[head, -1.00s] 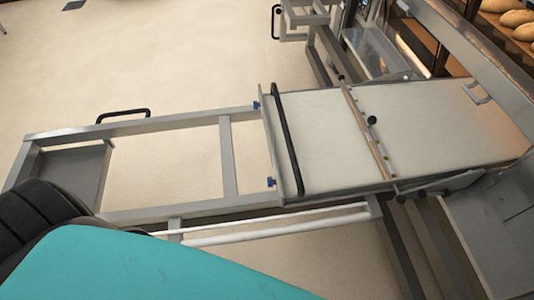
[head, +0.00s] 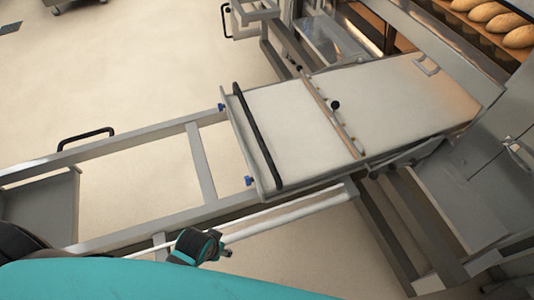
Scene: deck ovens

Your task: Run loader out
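The loader (head: 290,112) is a long flat board with a pale belt surface, lying on a grey metal rail frame (head: 203,165). A black handle bar (head: 257,135) runs across its left end, by two blue pieces on the frame. A wooden bar with a dark knob (head: 335,105) crosses the belt. The loader's right end is at the front of the deck oven (head: 455,45). A dark and teal part of my own body or arm shows at the bottom, below the frame, apart from the black handle bar.
Several loaves (head: 490,17) lie in a lit oven deck at top right. A second black handle (head: 86,136) stands on the frame's far rail at left. A metal stand (head: 248,18) is at top centre. Pale floor (head: 120,75) is open beyond the frame.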

